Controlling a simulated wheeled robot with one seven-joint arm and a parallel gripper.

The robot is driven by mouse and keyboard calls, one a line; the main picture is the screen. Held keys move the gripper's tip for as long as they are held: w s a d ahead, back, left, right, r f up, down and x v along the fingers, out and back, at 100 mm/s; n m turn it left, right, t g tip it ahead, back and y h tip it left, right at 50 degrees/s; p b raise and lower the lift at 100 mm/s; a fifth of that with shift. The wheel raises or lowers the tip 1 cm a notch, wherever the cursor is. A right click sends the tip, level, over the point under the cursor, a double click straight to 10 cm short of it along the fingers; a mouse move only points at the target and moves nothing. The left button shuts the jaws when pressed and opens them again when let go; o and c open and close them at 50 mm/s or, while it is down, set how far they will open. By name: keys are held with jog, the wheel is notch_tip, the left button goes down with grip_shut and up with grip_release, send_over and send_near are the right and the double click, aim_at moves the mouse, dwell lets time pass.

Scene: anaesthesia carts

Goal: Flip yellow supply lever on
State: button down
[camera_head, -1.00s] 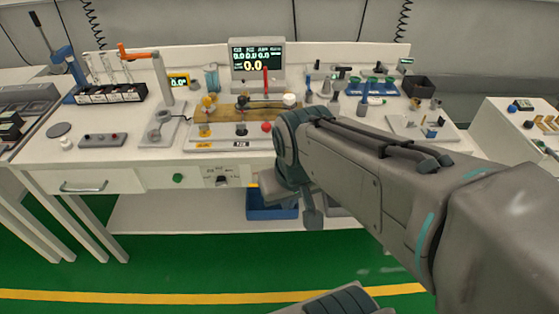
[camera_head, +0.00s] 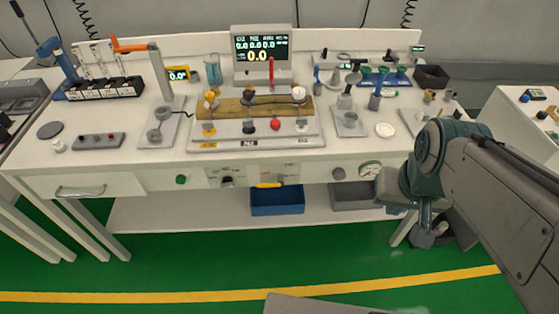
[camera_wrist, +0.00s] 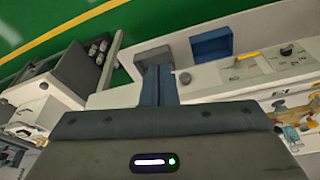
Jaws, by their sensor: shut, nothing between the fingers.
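A small yellow lever (camera_head: 270,185) sits on the front panel of the white bench, below the tabletop edge and right of a dark knob. It lies roughly sideways in the head view. In the wrist view the yellow lever (camera_wrist: 247,57) is at the upper right, well apart from my fingers. My gripper (camera_wrist: 157,72) is shut and empty, its blue fingers together in the middle of the wrist view. In the head view my arm's end hangs in front of the bench, right of the lever and the round gauge; the fingertips are hard to make out there.
The panel also holds a green button (camera_head: 181,180), a dark knob (camera_head: 227,181) and a round gauge (camera_head: 369,170). A blue bin (camera_head: 277,200) and a grey bin (camera_head: 354,196) stand on the lower shelf. The green floor before the bench is clear.

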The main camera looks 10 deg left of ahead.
jog(key=shift+f, duration=0.1)
jog(key=w+d+f+n+g+h+b, duration=0.15)
jog(key=f+n+h+b, duration=0.45)
jog(key=f, duration=0.6)
jog(key=w+d+f+n+g+h+b, duration=0.1)
jog(key=w+f+n+h+b, duration=0.3)
jog(key=f+h+b, duration=0.6)
jog(key=w+a+f+n+t+y+b, duration=0.35)
jog(key=a+f+n+t+b, duration=0.2)
jog(key=a+n+t, duration=0.45)
jog(key=w+a+f+n+t+y+b, duration=0.35)
jog(key=a+f+n+t, duration=0.4)
jog(key=a+t, duration=0.35)
jog(key=s+a+f+n+t+y+b, duration=0.2)
jog(key=a+f+n+y, duration=0.4)
jog(key=y, duration=0.9)
jog(key=s+a+n, duration=0.1)
jog(key=a+n, duration=0.2)
jog(key=n, duration=0.2)
jog(key=shift+t+b, duration=0.35)
jog(key=shift+b, duration=0.05)
jog(key=shift+n, duration=0.25)
